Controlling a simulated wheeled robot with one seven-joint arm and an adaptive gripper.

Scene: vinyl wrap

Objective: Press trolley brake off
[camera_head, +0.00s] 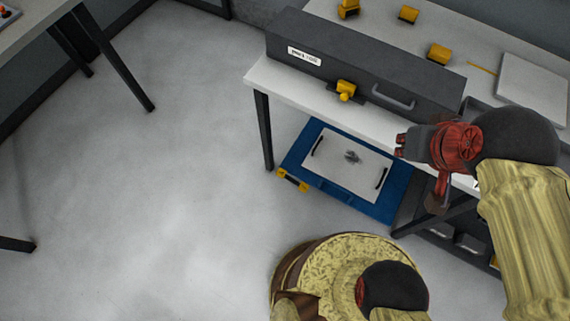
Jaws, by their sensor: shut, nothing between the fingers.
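A blue trolley (343,196) stands low on the floor under the front of the workbench. A white board (347,172) with two black handles and a dark mark in its middle lies on it. A yellow-and-black part (292,180) sits at the trolley's front left corner; it may be the brake pedal, but its position is too small to read. My gripper (400,146) is shut and empty. It appears in front of the bench edge, up and right of the yellow part in the picture and apart from it.
The workbench (263,77) carries a long dark grey box (360,60) with a handle, several yellow blocks and a light panel (533,82). Dark drawers stand right of the trolley. Another table (30,22) is at upper left. The floor left of the trolley is clear.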

